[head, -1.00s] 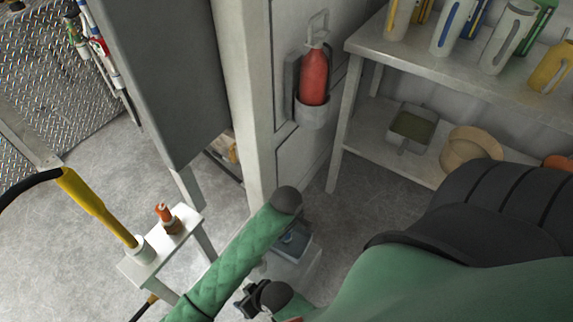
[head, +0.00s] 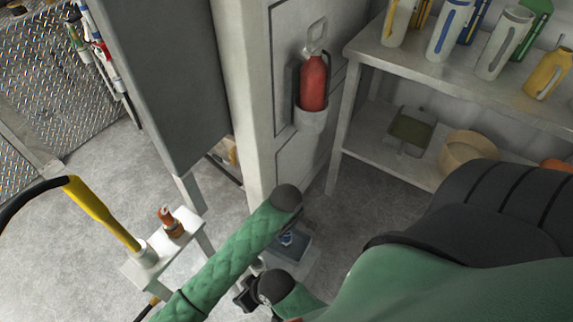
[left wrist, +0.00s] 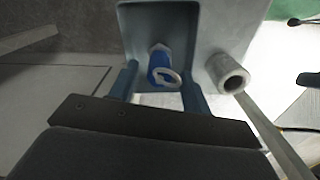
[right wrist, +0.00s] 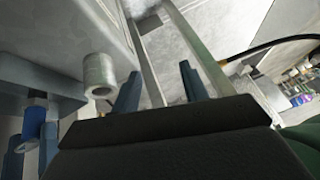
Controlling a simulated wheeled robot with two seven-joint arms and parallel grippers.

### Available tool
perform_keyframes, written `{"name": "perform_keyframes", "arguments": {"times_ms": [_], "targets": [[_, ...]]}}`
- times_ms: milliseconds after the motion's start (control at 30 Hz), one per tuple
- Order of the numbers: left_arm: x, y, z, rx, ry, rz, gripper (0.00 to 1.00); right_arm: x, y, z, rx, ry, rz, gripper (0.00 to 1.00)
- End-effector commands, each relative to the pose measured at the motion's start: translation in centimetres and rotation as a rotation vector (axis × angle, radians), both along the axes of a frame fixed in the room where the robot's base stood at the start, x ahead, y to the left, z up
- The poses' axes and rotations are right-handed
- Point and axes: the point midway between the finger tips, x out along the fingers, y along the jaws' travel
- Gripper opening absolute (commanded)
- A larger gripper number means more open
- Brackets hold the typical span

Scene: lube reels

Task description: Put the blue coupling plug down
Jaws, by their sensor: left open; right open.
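The blue coupling plug (left wrist: 158,62), with a pale ring on its end, is at the grey-blue tray (left wrist: 125,28) in the left wrist view. My left gripper (left wrist: 160,78) is open, with one finger on each side of the plug; I see gaps beside it. The plug (right wrist: 34,122) also shows at the left of the right wrist view, between blue fingers. In the head view the tray (head: 298,246) is small and partly hidden behind my left arm. My right gripper (right wrist: 160,84) is open and empty, apart from the plug.
A grey cylindrical socket (left wrist: 230,74) stands beside the tray. A small white stand (head: 190,222) holds a yellow-handled tool (head: 100,210) and an orange-brown fitting (head: 169,220). A fire extinguisher (head: 313,82) hangs on the wall, with shelves (head: 455,80) to its right.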

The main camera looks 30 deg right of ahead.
Motion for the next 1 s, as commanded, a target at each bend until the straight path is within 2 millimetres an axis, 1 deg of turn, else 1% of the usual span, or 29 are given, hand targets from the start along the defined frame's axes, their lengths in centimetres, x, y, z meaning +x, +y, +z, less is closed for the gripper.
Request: {"name": "perform_keyframes", "arguments": {"times_ms": [33, 100, 233, 433, 500, 700, 833, 1000], "targets": [[0.0, 0.0, 0.7, 0.000, -0.002, -0.002, 0.48, -0.1, -0.1, 1.3, -0.001, 0.006, 0.003, 0.44], [0.0, 0.0, 1.3, 0.000, -0.001, -0.001, 0.48, -0.3, -0.2, 2.7, -0.003, 0.017, 0.007, 0.44], [0.1, 0.0, 2.4, 0.000, -0.002, -0.001, 0.48, -0.7, -0.5, 5.2, -0.009, 0.038, 0.016, 0.44], [0.1, 0.0, 5.0, -0.001, -0.002, -0.002, 0.48, -1.5, -1.6, 8.9, -0.036, 0.082, 0.020, 0.44], [0.1, 0.0, 6.4, 0.000, -0.004, -0.002, 0.48, -1.7, -2.5, 9.6, -0.057, 0.101, 0.013, 0.44], [0.0, 0.0, 8.4, 0.000, -0.001, -0.002, 0.48, -2.2, -3.9, 10.8, -0.089, 0.137, 0.005, 0.44], [0.0, 0.0, 8.9, 0.001, -0.001, 0.000, 0.48, -2.3, -4.3, 11.1, -0.098, 0.147, 0.001, 0.44], [0.0, 0.0, 9.0, 0.001, 0.000, 0.000, 0.48, -2.3, -4.4, 11.1, -0.101, 0.151, 0.001, 0.44]]}}
